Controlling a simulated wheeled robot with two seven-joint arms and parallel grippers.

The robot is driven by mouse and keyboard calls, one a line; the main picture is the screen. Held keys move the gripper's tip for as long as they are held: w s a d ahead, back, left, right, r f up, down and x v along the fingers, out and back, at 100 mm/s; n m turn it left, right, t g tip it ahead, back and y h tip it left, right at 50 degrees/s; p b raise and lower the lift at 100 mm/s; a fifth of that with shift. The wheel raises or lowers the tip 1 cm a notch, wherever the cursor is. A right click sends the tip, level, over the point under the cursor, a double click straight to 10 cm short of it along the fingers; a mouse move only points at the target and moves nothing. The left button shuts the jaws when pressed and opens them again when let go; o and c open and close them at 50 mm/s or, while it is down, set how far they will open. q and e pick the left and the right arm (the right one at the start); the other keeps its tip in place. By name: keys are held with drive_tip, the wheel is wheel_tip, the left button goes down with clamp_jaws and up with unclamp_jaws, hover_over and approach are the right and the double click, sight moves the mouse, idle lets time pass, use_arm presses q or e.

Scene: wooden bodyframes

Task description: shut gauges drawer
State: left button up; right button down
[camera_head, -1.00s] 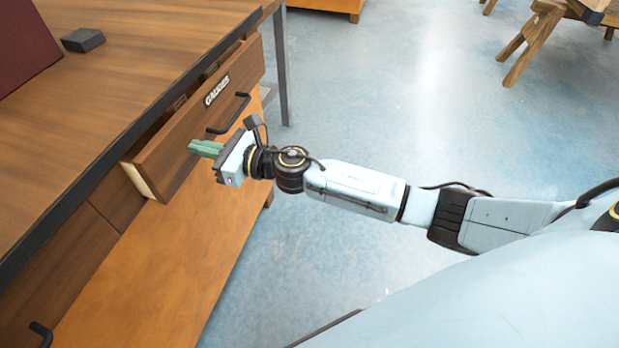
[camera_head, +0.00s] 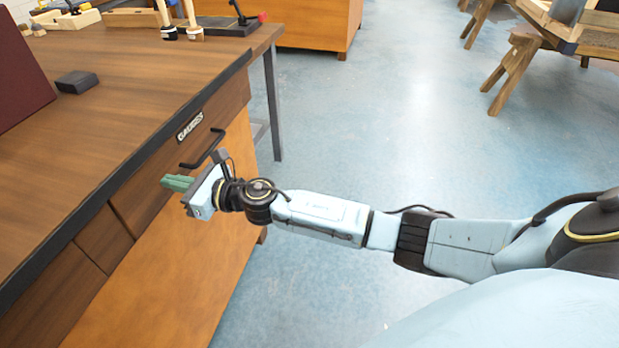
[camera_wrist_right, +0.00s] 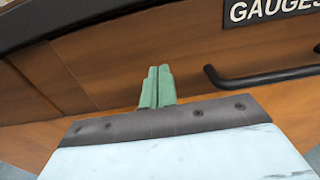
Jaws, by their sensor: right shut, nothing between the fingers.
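The gauges drawer (camera_head: 165,160) is in the bench front, its face in line with the front beside it and no gap showing at its top. Its white GAUGES label (camera_head: 190,126) and black bar handle (camera_head: 204,150) are in the head view. In the right wrist view the label (camera_wrist_right: 268,8) and part of the handle (camera_wrist_right: 255,79) show at the upper right. My right gripper (camera_head: 172,182) has its green fingers together and empty, at the lower part of the drawer face, left of and below the handle. Whether the fingertips touch the wood I cannot tell. My left gripper is out of view.
The wooden bench top (camera_head: 110,115) carries a small dark block (camera_head: 77,82), a dark red panel (camera_head: 20,75) and tools at the back. A wooden trestle (camera_head: 510,75) stands at the upper right. The blue floor right of the bench is open.

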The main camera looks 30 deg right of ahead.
drive_tip(key=shift+a+r, duration=0.15)
drive_tip(key=shift+r, duration=0.15)
